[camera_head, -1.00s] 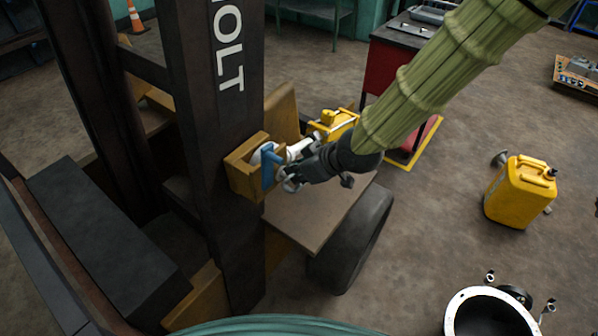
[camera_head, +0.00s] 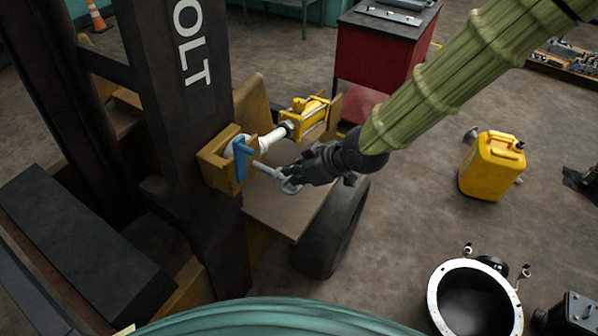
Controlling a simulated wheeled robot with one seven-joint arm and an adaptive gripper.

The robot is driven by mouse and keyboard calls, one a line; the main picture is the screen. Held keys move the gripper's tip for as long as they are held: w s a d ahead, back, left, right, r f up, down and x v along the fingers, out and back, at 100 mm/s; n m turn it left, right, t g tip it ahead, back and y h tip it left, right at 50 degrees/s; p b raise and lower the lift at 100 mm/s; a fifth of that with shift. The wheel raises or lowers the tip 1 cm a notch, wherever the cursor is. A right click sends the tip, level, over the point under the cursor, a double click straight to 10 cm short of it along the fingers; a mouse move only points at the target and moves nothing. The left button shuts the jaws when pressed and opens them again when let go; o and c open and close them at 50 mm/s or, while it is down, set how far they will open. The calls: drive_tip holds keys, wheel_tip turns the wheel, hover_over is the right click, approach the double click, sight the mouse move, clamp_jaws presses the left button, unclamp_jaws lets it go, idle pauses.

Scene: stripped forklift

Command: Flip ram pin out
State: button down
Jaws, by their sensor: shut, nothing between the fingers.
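The ram (camera_head: 308,112) is a yellow cylinder with a white rod (camera_head: 272,138) running to the yellow-brown bracket (camera_head: 212,168) on the dark mast. A blue piece (camera_head: 241,160) stands at the bracket's open face. The ram pin (camera_head: 266,170) is a pale thin shaft reaching from beside the blue piece toward my gripper, with a ring-like end (camera_head: 290,187) at the fingers. My gripper (camera_head: 288,178) is shut right at that ring, to the right of the bracket. The fingers overlap the ring in the picture, and I cannot tell how they touch it.
A brown plate (camera_head: 280,207) and a black wheel (camera_head: 325,240) lie below my gripper. A yellow jerrycan (camera_head: 492,165), a red cabinet (camera_head: 378,50) and a round flanged housing (camera_head: 435,300) stand around. The floor between the wheel and jerrycan is clear.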

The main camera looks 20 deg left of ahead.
drive_tip(key=shift+s+d+f, duration=0.1)
drive_tip(key=shift+d, duration=0.1)
drive_tip(key=shift+d+r+p, duration=0.15)
drive_tip(key=shift+r+p, duration=0.1)
drive_tip(key=shift+p, duration=0.15)
drive_tip(key=p+v, duration=0.5)
drive_tip(key=v, duration=0.4)
drive_tip(key=shift+r+p, duration=0.25)
drive_tip(key=shift+p, duration=0.15)
